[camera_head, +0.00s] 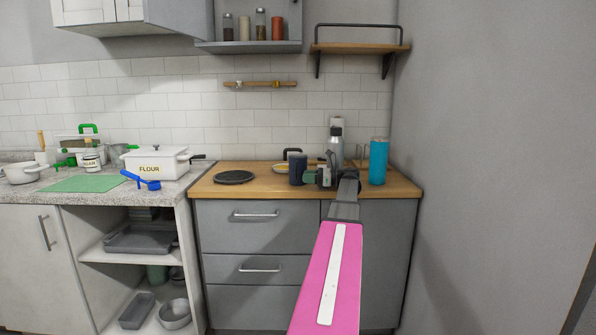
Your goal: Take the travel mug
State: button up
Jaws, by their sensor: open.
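A tall teal cylinder (378,162), which looks like the travel mug, stands upright near the right end of the wooden counter (262,187). A shorter dark blue cup (298,168) and a steel bottle (335,150) also stand there, so I cannot be fully sure which is the mug. My gripper (322,177) is over the counter, between the dark cup and the teal cylinder, close to the cup's right side and apart from the teal cylinder. It is open. My own arm hides part of the counter and the bottle's base.
A round black plate (234,177) lies on the counter's left part. A wall (490,150) bounds the right.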

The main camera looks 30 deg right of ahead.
aim_at(296, 175)
jog(key=x, duration=0.5)
jog(key=shift+w, duration=0.15)
jog(key=shift+d, duration=0.1)
jog(key=shift+c, duration=0.3)
grip_shut()
jog(key=shift+r, duration=0.15)
